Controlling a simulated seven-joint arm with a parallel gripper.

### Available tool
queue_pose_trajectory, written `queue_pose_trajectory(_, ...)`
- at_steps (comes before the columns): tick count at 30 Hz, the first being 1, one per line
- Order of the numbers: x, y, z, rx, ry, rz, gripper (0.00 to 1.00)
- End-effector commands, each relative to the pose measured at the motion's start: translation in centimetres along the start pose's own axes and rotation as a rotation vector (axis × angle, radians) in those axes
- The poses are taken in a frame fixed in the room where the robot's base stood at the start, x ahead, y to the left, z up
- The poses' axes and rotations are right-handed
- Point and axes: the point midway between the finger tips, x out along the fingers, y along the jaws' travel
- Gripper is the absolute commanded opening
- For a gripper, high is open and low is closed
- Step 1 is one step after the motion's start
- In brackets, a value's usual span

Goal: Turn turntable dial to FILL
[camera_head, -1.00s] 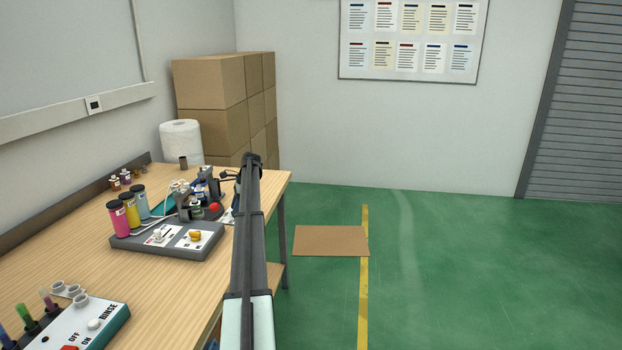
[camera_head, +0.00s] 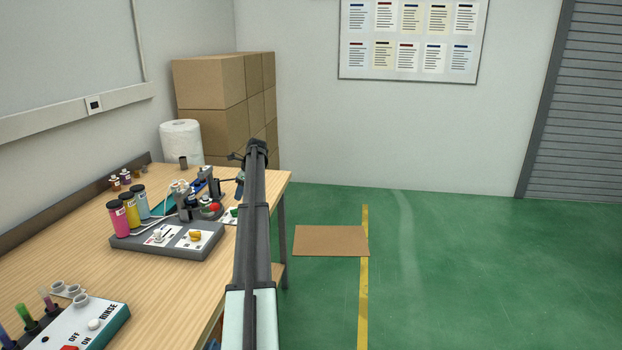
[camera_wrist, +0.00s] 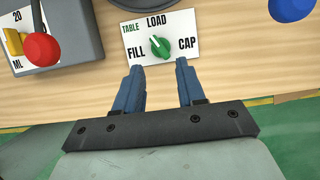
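The green turntable dial (camera_wrist: 159,46) sits on a white plate (camera_wrist: 182,24) marked TABLE, FILL, LOAD and CAP. The knob's ridge slants from upper left to lower right; I cannot surely tell which end is the pointer. My gripper (camera_wrist: 157,68) is open and empty in the wrist view, its two blue fingers on the near side of the dial, with the dial roughly centred between them. I cannot tell whether they touch the plate. In the head view the plate (camera_head: 231,218) shows partly at the table's right edge, beside my arm.
A grey dosing base (camera_head: 175,250) with a yellow knob (camera_wrist: 14,42) and a red-balled lever (camera_wrist: 42,49) stands left of the plate. A blue round part (camera_wrist: 290,8) is at the upper right.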

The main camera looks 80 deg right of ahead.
Motion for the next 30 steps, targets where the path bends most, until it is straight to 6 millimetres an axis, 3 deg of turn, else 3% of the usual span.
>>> queue_pose_trajectory(11, -6.2, -0.1, 0.0, -0.001, 0.000, -0.001, 0.39)
queue_pose_trajectory(30, -7.2, -6.1, -8.2, -0.106, 0.049, -0.260, 0.39)
